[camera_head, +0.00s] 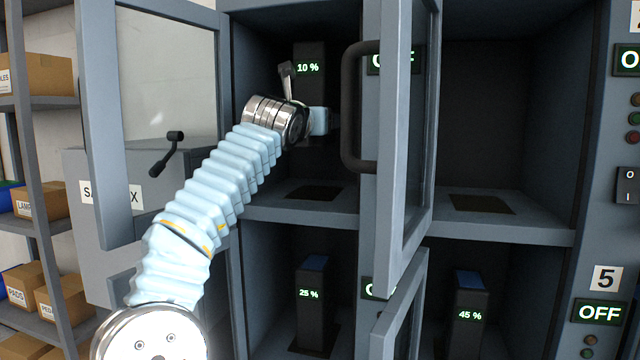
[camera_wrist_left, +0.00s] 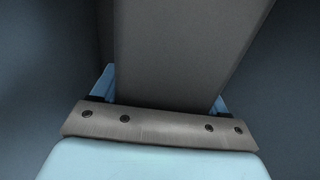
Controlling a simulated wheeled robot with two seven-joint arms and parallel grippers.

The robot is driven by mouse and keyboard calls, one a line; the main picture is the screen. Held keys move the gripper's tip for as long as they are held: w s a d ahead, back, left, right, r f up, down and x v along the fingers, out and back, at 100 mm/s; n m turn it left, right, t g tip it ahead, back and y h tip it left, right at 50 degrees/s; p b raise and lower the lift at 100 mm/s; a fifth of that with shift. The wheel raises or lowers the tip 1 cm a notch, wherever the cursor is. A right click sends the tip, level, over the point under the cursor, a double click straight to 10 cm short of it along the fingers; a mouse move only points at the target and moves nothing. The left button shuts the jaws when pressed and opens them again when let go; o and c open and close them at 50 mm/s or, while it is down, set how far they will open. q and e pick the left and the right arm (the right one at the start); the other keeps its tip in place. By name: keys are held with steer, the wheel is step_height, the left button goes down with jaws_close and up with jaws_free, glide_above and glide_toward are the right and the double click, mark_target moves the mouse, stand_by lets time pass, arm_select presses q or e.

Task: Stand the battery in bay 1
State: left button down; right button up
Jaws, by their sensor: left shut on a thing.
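A dark battery (camera_head: 309,52) with a green "10 %" display is inside the upper left bay of the cabinet, roughly upright. My left gripper (camera_head: 322,121) reaches into that bay and is shut on the battery. In the left wrist view the battery (camera_wrist_left: 180,50) fills the space between the two light blue fingers. Its lower end appears to hang above the bay floor (camera_head: 270,207), which has a dark square recess (camera_head: 315,192). The bay's number is hidden. My right gripper is not in view.
An open door (camera_head: 404,150) with a dark handle (camera_head: 350,110) stands just right of my arm. Another open door (camera_head: 150,70) is at left. Lower bays hold a "25 %" battery (camera_head: 312,300) and a "45 %" battery (camera_head: 468,310). The upper right bay (camera_head: 505,225) is empty.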

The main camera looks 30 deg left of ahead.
arm_select(q)
steer(key=shift+f, duration=0.35)
step_height(320, 180, down, 5)
steer(key=shift+f, duration=0.1)
steer(key=shift+f+b, duration=1)
steer(key=shift+f, duration=0.8)
steer(key=shift+f, duration=0.1)
jaws_free()
steer(key=shift+f, duration=0.15)
